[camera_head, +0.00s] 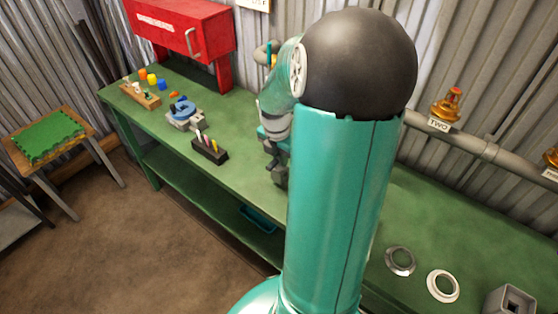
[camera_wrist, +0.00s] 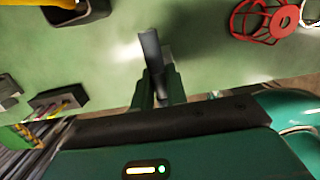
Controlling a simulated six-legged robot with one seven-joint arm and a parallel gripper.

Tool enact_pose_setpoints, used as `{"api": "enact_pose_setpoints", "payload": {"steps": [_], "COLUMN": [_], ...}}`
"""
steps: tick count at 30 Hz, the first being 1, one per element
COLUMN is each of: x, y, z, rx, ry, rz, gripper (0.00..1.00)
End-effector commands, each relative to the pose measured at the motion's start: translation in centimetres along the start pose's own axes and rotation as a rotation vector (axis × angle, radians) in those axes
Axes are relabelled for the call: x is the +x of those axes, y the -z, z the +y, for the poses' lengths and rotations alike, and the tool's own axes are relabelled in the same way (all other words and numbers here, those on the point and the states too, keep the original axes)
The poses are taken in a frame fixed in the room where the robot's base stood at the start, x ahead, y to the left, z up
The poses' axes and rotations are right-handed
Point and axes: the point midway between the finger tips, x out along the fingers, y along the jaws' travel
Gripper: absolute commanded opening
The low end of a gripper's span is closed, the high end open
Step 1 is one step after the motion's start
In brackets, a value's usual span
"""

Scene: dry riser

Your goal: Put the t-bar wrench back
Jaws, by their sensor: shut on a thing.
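My gripper (camera_wrist: 155,88) is shut on a dark grey bar (camera_wrist: 150,48), which appears to be the t-bar wrench. The bar stands out from between the fingers over the green bench top in the wrist view. Its far end and any crosspiece are not clear. In the head view my gripper (camera_head: 274,150) is partly hidden behind my own arm, above the middle of the bench. The wrench cannot be made out clearly there.
The green bench (camera_head: 240,187) runs along the wall. A black holder with coloured tools (camera_head: 210,151), a blue-topped device (camera_head: 183,113) and a red cabinet (camera_head: 185,28) are at left. Two rings (camera_head: 400,261) lie at right. A red cage-like part (camera_wrist: 262,22) shows in the wrist view.

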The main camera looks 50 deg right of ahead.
Motion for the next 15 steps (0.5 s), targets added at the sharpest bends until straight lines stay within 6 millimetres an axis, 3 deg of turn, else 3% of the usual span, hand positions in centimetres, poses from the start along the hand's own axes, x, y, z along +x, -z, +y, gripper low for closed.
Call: {"api": "enact_pose_setpoints", "payload": {"steps": [4,15], "x": [2.0,2.5], "y": [0.4,0.5], "z": [0.0,0.0], "rx": [-0.003,-0.002], "ry": [0.001,0.000], "rz": [0.003,0.002], "gripper": [0.00,0.00]}}
